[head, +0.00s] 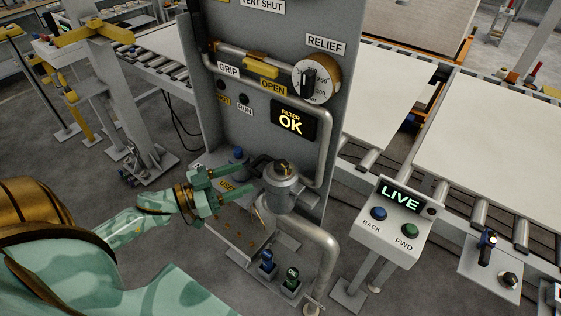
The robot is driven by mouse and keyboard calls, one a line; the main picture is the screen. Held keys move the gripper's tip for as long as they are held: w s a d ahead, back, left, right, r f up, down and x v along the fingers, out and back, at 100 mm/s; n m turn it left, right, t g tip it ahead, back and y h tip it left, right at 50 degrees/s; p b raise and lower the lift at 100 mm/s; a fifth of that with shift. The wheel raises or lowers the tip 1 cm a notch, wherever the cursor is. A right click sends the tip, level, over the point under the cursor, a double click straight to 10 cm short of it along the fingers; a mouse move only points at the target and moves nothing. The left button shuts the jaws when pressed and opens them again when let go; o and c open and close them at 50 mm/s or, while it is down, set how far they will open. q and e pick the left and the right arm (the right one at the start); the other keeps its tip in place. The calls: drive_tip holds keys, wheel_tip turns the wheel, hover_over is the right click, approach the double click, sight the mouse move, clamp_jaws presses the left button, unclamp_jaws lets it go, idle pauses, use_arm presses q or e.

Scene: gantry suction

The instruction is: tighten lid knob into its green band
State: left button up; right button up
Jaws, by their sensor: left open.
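The grey filter canister (281,192) stands in front of the grey panel, joined to a thick pipe. Its lid carries a small dark and yellow knob (283,166) on top. I cannot make out a green band on the lid at this size. My left gripper (250,178) reaches in from the left with its two green fingers spread apart. Its fingertips are close to the left side of the canister and lid; whether they touch cannot be told. Nothing shows between the fingers. My right gripper is not in view.
The panel (230,128) carries a yellow OPEN handle (262,68), a RELIEF dial (316,79) and a lit FILTER OK display (291,122). A LIVE box (394,222) with two buttons stands at right.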

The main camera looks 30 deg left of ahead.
sight(282, 162)
use_arm(q)
drive_tip(key=x, duration=1.2)
drive_tip(key=shift+w, duration=0.1)
drive_tip(key=shift+c, duration=0.3)
drive_tip(key=c, duration=0.9)
